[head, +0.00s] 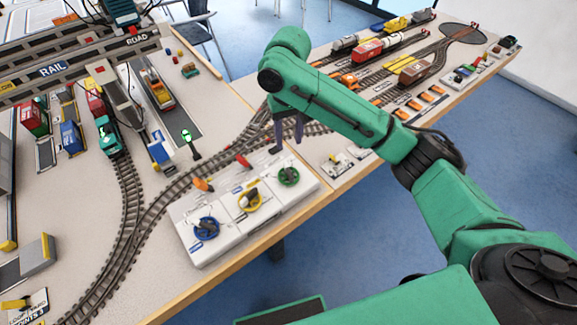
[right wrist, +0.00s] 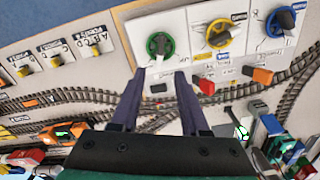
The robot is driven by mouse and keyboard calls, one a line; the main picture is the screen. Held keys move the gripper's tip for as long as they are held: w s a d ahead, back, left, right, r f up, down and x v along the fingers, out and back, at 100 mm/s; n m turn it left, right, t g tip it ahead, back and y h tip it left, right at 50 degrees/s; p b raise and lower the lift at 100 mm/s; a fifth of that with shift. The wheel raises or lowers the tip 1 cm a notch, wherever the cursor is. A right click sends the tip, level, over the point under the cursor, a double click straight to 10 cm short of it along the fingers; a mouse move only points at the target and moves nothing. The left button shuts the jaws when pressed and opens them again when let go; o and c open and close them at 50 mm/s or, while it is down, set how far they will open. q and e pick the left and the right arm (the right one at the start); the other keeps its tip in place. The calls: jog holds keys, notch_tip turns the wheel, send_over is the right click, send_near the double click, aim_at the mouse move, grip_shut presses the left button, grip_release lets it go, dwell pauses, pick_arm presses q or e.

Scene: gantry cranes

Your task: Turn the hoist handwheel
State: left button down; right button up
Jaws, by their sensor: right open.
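Three handwheels stand on a white control panel (head: 222,233) at the table's front edge: blue (head: 206,229), yellow (head: 249,200) and green (head: 288,176). I cannot read which label names the hoist. My right gripper (head: 286,146) is open and empty, pointing down just behind the green wheel in the head view. In the right wrist view, the green wheel (right wrist: 160,45) lies just beyond my open fingertips (right wrist: 161,74), apart from them. The yellow wheel (right wrist: 220,34) and blue wheel (right wrist: 281,21) lie to its right. My left gripper is out of view.
An orange lever (head: 203,184) and a red lever (head: 243,160) sit along the panel's back edge. Curved rail track (head: 165,196) runs close behind it. A green locomotive (head: 110,138) and the rail and road gantry (head: 60,68) stand at left. Wagons, including a red one (head: 369,50), stand at the back right.

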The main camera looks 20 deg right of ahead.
aim_at(289, 169)
notch_tip(289, 169, down, 12)
jog(key=shift+p, duration=0.4)
grip_shut()
